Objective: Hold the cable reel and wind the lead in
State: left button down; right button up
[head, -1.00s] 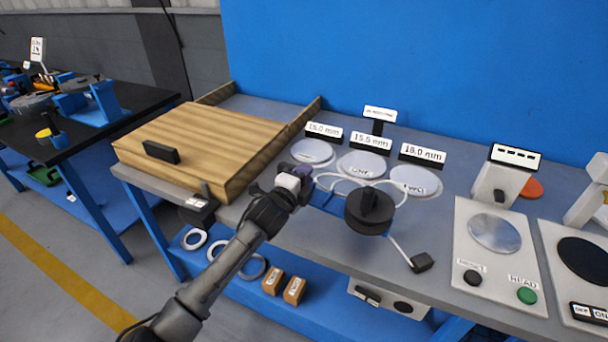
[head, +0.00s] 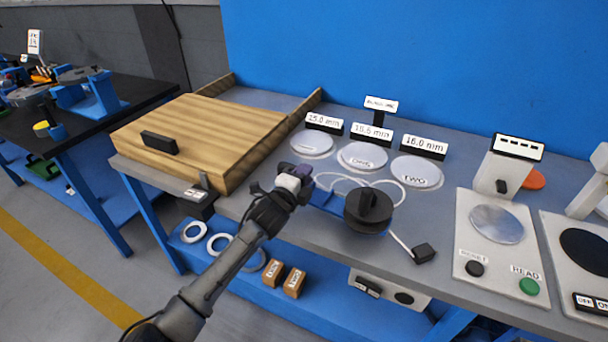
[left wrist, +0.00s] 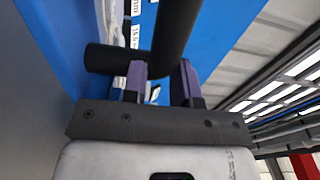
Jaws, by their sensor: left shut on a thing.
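The cable reel is a black drum (head: 368,210) with an upright black knob on top and a blue frame (head: 325,200) to its left, over the grey bench. A white lead (head: 398,186) loops behind the drum. A straight piece runs from the drum's right to a black plug (head: 424,253) on the bench. My left gripper (head: 303,176) is at the left end of the blue frame. In the left wrist view its purple fingers (left wrist: 162,82) are on either side of a black bar (left wrist: 178,30), which I take for the reel's handle. My right gripper is in neither view.
Three white discs (head: 362,157) with size labels lie behind the reel. A wooden board (head: 205,140) is to the left. A device with a green button (head: 529,286) stands to the right. A blue lower shelf (head: 335,310) holds rings and small boxes.

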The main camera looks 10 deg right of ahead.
pick_arm(q)
jog(key=shift+d+f+b, duration=0.1)
jog(key=shift+f+b, duration=0.25)
jog(key=shift+f, duration=0.2)
jog(key=shift+f+b, duration=0.75)
jog(key=shift+f, duration=0.6)
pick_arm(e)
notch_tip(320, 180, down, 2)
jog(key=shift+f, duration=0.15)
pick_arm(q)
jog(key=shift+f, duration=0.2)
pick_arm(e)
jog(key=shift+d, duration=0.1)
pick_arm(q)
jog(key=shift+r, duration=0.1)
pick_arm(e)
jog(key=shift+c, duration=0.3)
